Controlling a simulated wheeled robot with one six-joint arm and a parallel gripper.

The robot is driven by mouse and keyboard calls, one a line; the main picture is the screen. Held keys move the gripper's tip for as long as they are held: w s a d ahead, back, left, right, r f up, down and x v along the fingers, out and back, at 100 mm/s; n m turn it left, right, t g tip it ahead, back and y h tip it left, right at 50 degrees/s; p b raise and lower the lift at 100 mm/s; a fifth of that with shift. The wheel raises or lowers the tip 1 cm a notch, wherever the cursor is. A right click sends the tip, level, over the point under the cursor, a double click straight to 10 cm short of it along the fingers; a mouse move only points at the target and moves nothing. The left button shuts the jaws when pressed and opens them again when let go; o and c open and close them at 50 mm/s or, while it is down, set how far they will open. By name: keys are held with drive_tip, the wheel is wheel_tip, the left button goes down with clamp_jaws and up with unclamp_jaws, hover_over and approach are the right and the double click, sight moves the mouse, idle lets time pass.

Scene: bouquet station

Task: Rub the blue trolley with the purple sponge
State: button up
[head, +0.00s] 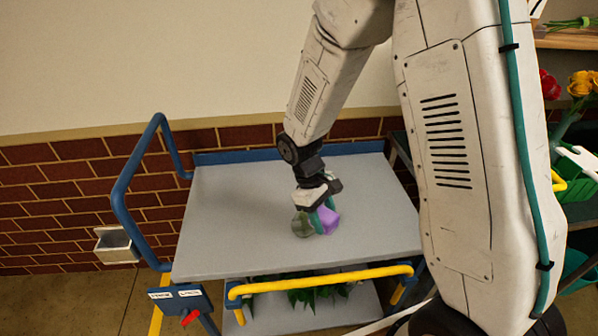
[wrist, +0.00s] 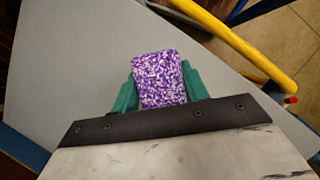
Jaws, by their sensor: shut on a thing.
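The blue trolley has a grey top (head: 240,215), a blue push handle at its left and a yellow bar along its front. My gripper (head: 318,215) is low over the middle of the top, shut on the purple sponge (head: 328,219). In the wrist view the speckled purple and white sponge (wrist: 160,80) sits between the two green fingers, with the grey top (wrist: 70,60) behind it. I cannot tell whether the sponge touches the top. A small dark greenish round thing (head: 302,225) shows just left of the fingers in the head view.
A yellow bar (head: 320,280) runs along the trolley's front, above a lower shelf with green leaves (head: 300,296). A small tray (head: 116,245) is at the wall on the left. Flowers (head: 580,84) stand at the right. The top's left part is clear.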

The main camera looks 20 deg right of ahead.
drive_tip(key=shift+r, duration=1.25)
